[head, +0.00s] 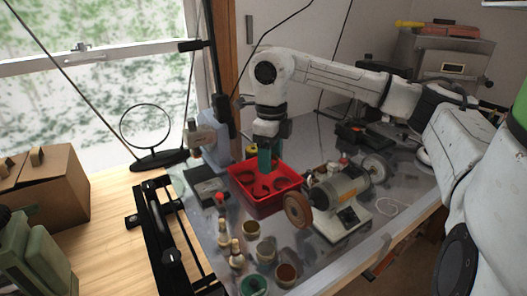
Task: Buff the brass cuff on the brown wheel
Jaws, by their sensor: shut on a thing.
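The brown wheel (297,209) is on the near left end of the grey buffing machine (340,192). A red tray (276,206) stands left of the machine and holds several dark, ring-shaped cuffs (259,190). My gripper (264,171) points down into the back of the tray, with its teal fingers shut on a cuff there. The held cuff is mostly hidden and small, so I cannot tell its brass colour. My gripper is apart from the brown wheel, behind it and to its left.
A pale wheel (376,167) is on the machine's far end. Small bottles (236,252) and several round pots (266,250) stand in front of the tray. A dark box (205,187) lies left of it. A black rail frame (165,240) runs along the bench's left edge.

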